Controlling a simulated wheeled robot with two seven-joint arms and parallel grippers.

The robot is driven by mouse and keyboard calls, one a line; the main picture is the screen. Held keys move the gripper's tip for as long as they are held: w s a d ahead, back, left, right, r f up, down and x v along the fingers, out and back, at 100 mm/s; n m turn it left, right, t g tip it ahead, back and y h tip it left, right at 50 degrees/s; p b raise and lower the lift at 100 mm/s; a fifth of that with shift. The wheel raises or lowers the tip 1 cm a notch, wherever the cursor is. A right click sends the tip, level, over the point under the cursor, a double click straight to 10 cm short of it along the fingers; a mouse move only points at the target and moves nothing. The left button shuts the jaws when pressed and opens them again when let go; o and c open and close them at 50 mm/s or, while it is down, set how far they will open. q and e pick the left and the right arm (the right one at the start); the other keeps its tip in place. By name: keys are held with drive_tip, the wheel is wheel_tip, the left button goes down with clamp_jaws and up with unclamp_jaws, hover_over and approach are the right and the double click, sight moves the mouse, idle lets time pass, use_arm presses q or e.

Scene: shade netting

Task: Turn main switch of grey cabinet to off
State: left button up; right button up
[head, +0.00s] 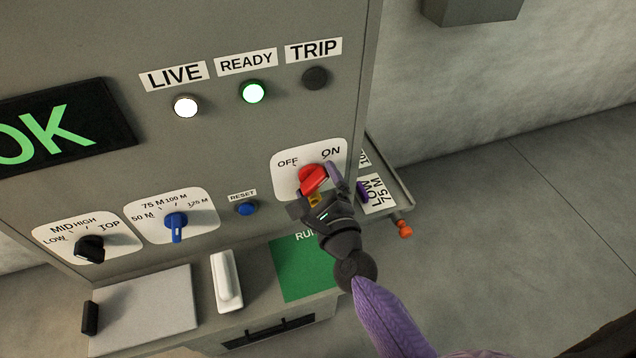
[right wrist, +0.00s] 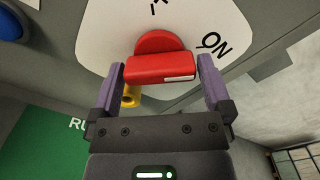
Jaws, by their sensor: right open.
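The grey cabinet (head: 230,30) fills the left and middle of the head view. Its main switch is a red knob (head: 313,178) on a white plate marked OFF at left and ON at right. The knob also shows in the right wrist view (right wrist: 160,62), its white mark toward ON. My right gripper (head: 322,185) is at the knob, its open fingers on either side of it; in the right wrist view (right wrist: 160,85) small gaps seem to remain. A yellow part (right wrist: 131,96) shows below the knob. My left gripper is not in view.
LIVE (head: 186,106) and READY (head: 253,92) lamps are lit; TRIP (head: 315,77) is dark. A blue RESET button (head: 247,208) and blue selector (head: 176,226) sit left of the switch. A shelf with an orange-tipped part (head: 403,228) juts out at right.

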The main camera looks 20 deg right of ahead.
drive_tip(key=c, duration=1)
drive_tip(key=shift+o, duration=0.2)
